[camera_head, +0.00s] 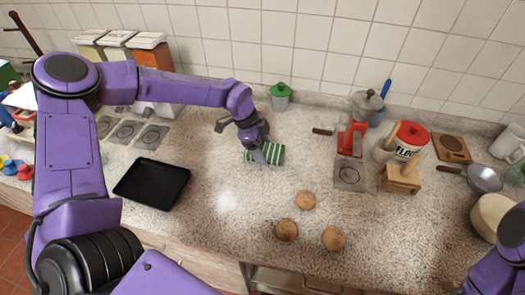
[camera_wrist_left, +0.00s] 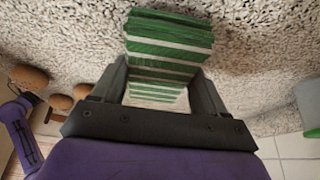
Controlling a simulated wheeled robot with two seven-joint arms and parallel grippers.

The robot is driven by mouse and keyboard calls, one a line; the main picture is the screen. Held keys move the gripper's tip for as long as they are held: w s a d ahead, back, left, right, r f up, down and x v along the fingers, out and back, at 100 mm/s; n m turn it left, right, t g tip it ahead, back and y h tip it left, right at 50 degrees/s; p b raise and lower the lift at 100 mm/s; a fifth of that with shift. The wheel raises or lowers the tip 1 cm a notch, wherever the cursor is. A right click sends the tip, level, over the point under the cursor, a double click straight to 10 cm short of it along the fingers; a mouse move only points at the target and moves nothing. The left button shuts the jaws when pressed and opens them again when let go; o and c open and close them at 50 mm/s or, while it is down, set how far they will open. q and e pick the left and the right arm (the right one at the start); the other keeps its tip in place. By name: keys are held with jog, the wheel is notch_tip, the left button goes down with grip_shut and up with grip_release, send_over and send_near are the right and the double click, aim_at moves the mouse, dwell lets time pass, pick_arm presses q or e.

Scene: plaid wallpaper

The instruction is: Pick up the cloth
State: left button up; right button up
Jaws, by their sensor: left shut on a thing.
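The green and white striped cloth (camera_head: 273,154) lies folded on the speckled counter near the middle of the head view. My left gripper (camera_head: 262,150) reaches down to it from the left and covers part of it. In the left wrist view the cloth (camera_wrist_left: 168,48) runs between the two fingers, and the left gripper (camera_wrist_left: 160,85) is shut on it. Whether the cloth is clear of the counter is hard to tell. My right arm shows only in part at the lower right; its gripper is out of view.
Several round brown buns (camera_head: 305,200) sit on the counter in front of the cloth. A black tray (camera_head: 152,184) lies to the left. A green-lidded container (camera_head: 281,97) stands behind the cloth.

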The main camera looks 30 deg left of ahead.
pick_arm(q)
jog(key=s+a+r+b, duration=0.2)
jog(key=s+r+b, duration=0.1)
jog(key=s+r, duration=0.8)
jog(key=shift+s+a+r+b, duration=0.3)
jog(key=shift+s+b, duration=0.1)
jog(key=shift+s, duration=1)
